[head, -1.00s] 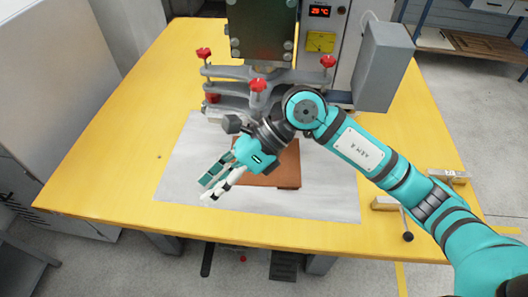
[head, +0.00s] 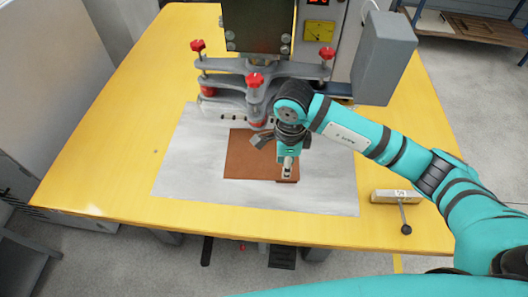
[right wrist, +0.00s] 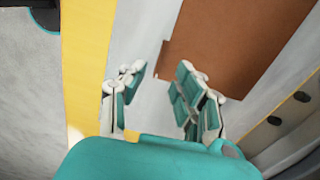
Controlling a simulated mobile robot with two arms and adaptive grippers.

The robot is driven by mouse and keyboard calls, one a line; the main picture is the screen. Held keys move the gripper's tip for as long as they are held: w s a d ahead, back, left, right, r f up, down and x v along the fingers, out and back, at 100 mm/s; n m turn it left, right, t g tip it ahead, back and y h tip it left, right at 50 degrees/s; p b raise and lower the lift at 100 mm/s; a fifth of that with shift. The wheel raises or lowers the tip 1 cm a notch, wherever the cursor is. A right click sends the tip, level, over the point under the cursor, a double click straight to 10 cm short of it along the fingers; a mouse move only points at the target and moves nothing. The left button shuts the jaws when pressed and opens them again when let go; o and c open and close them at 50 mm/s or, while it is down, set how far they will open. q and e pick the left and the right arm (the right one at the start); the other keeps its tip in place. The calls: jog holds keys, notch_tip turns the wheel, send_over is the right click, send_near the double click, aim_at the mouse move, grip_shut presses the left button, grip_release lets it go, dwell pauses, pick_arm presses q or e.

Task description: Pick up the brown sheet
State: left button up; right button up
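The brown sheet (head: 250,155) lies flat on a grey-white mat (head: 190,165) on the yellow table. Its lower right part is covered by my right gripper (head: 287,172), which points down over that side in the head view. In the right wrist view the brown sheet (right wrist: 235,40) fills the upper right, partly behind one finger. My right gripper (right wrist: 163,70) is open there, its two fingers apart with nothing held between them. A notched corner of the sheet shows near the right finger. I cannot tell the exact height over the sheet. My left gripper is not in view.
A grey press (head: 260,80) with red knobs stands right behind the sheet. A grey box (head: 385,55) hangs at its right. The yellow table (head: 120,140) is clear on the left.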

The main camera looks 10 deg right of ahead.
aim_at(284, 180)
jog(key=shift+f+p, duration=0.7)
jog(key=shift+f, duration=2.75)
grip_shut()
